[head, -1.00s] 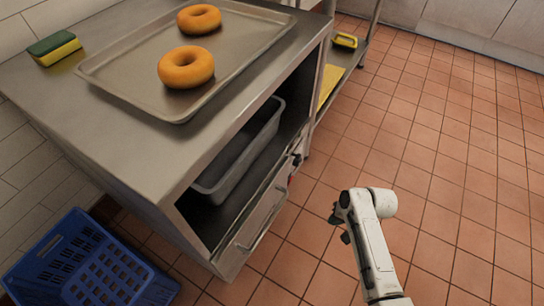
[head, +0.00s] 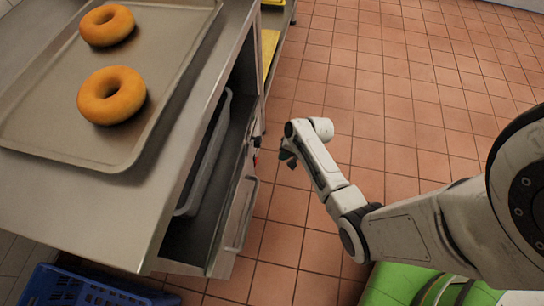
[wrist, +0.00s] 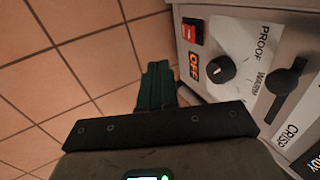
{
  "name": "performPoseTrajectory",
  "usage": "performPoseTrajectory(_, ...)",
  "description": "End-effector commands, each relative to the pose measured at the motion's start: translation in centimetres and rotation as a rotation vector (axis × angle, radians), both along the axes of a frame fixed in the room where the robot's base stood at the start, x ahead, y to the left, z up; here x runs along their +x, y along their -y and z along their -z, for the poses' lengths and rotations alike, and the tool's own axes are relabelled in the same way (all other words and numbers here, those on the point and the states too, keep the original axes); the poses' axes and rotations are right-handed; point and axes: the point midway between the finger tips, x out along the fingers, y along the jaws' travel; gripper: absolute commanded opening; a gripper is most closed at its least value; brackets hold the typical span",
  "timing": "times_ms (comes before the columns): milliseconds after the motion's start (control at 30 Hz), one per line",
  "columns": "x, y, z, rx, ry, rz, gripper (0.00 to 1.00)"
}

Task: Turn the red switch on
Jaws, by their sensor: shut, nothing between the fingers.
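In the wrist view the red switch (wrist: 191,32) sits in a dark housing at the upper left of a grey control panel (wrist: 245,42). An orange OFF label or display (wrist: 194,67) is just below it. My gripper (wrist: 158,70) is shut and empty, its dark green fingers left of and below the switch in the picture, apart from it in the image. In the head view my gripper (head: 288,158) hangs beside the front of the steel cabinet (head: 185,130). The switch cannot be made out clearly in the head view.
A round black knob (wrist: 220,69) and a lever-like knob (wrist: 284,88) are on the panel by PROOF, WARM and CRISP labels. A tray (head: 100,160) with two bagels (head: 112,95) lies on top. A handled door (head: 236,225) is low.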

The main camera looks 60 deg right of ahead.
Motion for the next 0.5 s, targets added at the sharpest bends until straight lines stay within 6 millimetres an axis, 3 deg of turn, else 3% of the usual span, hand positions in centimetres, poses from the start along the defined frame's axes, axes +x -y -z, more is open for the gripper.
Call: performPoseTrajectory(500, 3.7, -1.4, 8.8, 0.001, -0.001, -0.003, 0.0)
